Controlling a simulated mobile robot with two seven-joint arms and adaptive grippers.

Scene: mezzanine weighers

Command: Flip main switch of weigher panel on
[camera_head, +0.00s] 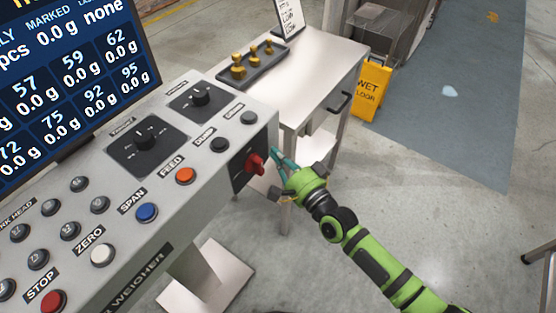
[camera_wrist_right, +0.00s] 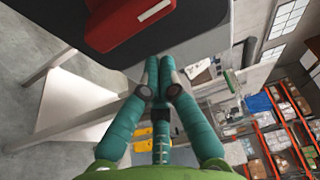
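The main switch is a red rotary handle (camera_head: 255,164) on a dark plate (camera_head: 243,177) at the right end of the weigher panel (camera_head: 215,165). The handle looks tilted in the head view. It also shows large at the top of the right wrist view (camera_wrist_right: 125,20), partly cut off. My right gripper (camera_head: 277,160) is just right of the handle. Its teal fingertips (camera_wrist_right: 160,68) are drawn together with nothing between them. The tips are close to the handle; whether they touch it I cannot tell. My left gripper is not in view.
Several buttons and two black knobs (camera_head: 146,140) sit left of the switch, including an orange FEED button (camera_head: 185,175). A metal table (camera_head: 310,85) with a tray of brass weights (camera_head: 252,64) stands behind. A yellow wet-floor sign (camera_head: 372,88) stands beyond.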

